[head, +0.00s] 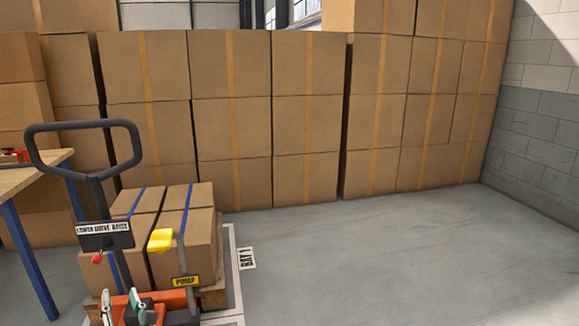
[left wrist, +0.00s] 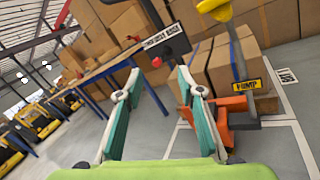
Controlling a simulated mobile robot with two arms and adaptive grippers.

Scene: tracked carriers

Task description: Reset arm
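My left gripper (head: 119,298) shows at the bottom left of the head view, in front of an orange pallet jack. In the left wrist view its two teal-padded fingers (left wrist: 158,78) are spread apart with nothing between them. The pallet jack has a black loop handle (head: 84,127), a control plate reading LOWER DRIVE RAISE (head: 104,231) with a red knob, and a yellow pedal (head: 160,240) above a PUMP label (head: 186,281). The gripper looks apart from the handle; its distance from the orange body is hard to judge. My right gripper is not in view.
Blue-strapped cartons (head: 190,238) stand on a wooden pallet (head: 213,295) by the jack, next to a floor sign BAY 1 (head: 247,258). A workbench (head: 28,181) is at left. Stacked cartons (head: 231,128) form a back wall. Floor at right (head: 400,260) is clear.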

